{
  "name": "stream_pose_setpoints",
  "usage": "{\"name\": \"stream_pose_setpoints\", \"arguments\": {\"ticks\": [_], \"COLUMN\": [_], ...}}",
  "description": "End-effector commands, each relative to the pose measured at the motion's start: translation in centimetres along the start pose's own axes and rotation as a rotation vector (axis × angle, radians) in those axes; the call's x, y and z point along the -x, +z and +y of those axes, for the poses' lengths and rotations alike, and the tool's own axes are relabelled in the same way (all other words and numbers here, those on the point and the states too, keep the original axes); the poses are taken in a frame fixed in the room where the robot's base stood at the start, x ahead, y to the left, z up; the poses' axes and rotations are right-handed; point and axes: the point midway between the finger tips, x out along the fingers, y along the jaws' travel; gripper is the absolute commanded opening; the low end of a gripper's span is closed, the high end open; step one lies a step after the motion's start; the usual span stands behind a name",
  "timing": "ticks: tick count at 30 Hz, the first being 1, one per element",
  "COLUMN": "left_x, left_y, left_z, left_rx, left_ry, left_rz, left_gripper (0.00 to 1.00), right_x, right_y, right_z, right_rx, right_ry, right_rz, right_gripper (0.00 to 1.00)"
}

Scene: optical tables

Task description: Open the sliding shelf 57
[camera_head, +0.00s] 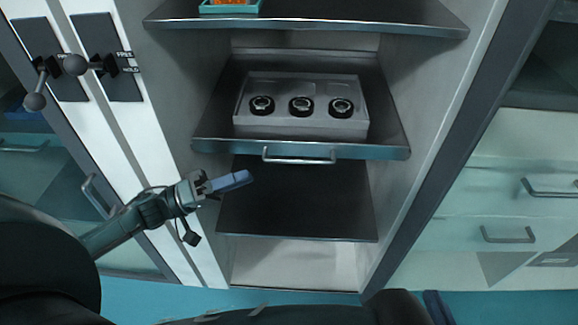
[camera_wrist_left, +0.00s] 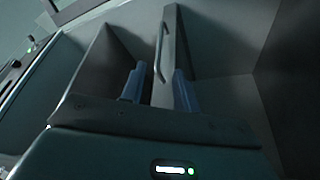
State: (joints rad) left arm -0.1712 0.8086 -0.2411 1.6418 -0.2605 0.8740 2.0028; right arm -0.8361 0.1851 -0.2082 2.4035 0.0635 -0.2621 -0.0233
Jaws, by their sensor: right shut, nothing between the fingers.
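The sliding shelf (camera_head: 215,125) is a dark metal tray in the middle of the open cabinet, with a silver bar handle (camera_head: 298,160) on its front edge. I see no number on it. My left gripper (camera_head: 236,181) is below and left of the handle, apart from it. In the left wrist view its two blue fingers (camera_wrist_left: 158,88) are spread with nothing held, and the handle (camera_wrist_left: 159,45) shows beyond them on the shelf's front edge (camera_wrist_left: 178,50). Part of my right gripper (camera_head: 437,307) shows at the bottom edge, shut and empty; most of it is hidden.
A light box (camera_head: 245,120) with three black round parts stands on the shelf. An upper shelf (camera_head: 350,24) carries a teal tray (camera_head: 231,8). A lower shelf (camera_head: 297,211) is empty. Two knobbed levers (camera_head: 75,65) are at upper left; drawers with handles (camera_head: 508,236) stand at right.

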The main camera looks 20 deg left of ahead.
Motion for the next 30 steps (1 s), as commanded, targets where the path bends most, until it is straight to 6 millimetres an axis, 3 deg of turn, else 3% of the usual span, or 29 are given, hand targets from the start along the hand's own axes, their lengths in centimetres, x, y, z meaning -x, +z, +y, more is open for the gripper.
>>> {"name": "stream_pose_setpoints", "arguments": {"ticks": [15, 21, 30], "left_x": [-9.5, -10.9, -11.1], "left_y": [-0.1, -0.1, 0.0], "left_z": [0.1, 0.1, 0.1], "left_rx": [-0.001, -0.001, -0.001], "left_ry": [0.004, 0.001, 0.000], "left_rz": [0.004, 0.004, 0.003], "left_gripper": [0.31, 0.31, 0.30], "right_x": [-0.2, -0.2, -0.2], "right_y": [0.3, 0.4, 0.4], "right_z": [-0.1, -0.1, -0.1], "right_rx": [0.007, 0.009, 0.009], "right_ry": [-0.004, -0.004, -0.005], "right_rz": [-0.004, -0.005, -0.006], "right_gripper": [0.00, 0.00, 0.00]}}
